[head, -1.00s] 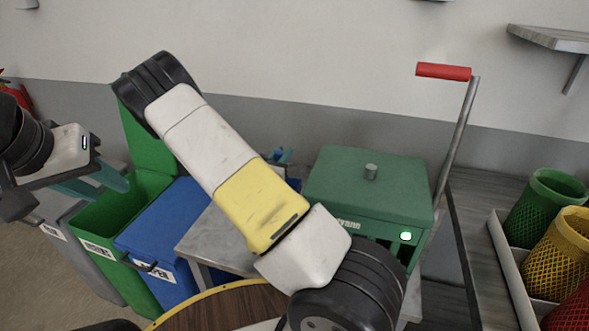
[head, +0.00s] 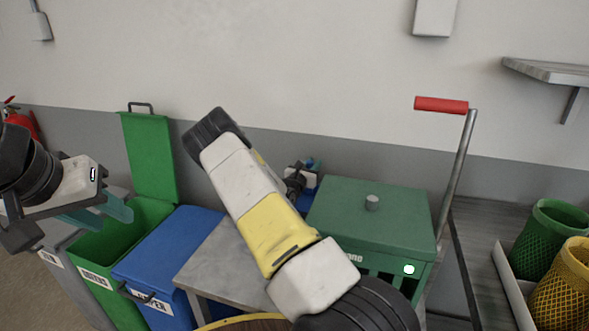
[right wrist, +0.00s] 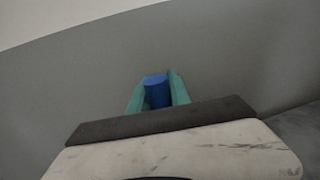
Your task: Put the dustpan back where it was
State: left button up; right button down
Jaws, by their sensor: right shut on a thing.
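My right gripper (right wrist: 157,80) is shut on a blue piece (right wrist: 157,95), which I take to be the dustpan's handle. It shows between the teal fingers in the right wrist view, against a grey wall. The rest of the dustpan is not clear. In the head view my right arm crosses the middle, and its hand is partly hidden behind the arm and the green machine, with a little blue beside it. My left gripper (head: 104,211) is at the left, above the green bin, its teal fingers apart and empty.
An open green bin (head: 150,215) and a blue bin (head: 172,245) stand at the left. A grey metal table (head: 215,255) is beside them. A green machine (head: 370,215) with a red-handled lever (head: 441,105) stands right of my right arm. Mesh baskets (head: 548,240) are at the far right.

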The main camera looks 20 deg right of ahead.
notch_tip(320, 180, down, 3)
jog(key=shift+a+f, duration=0.1)
jog(key=shift+f, duration=0.15)
jog(key=c, duration=1.2)
grip_release()
jog(key=v, duration=1.2)
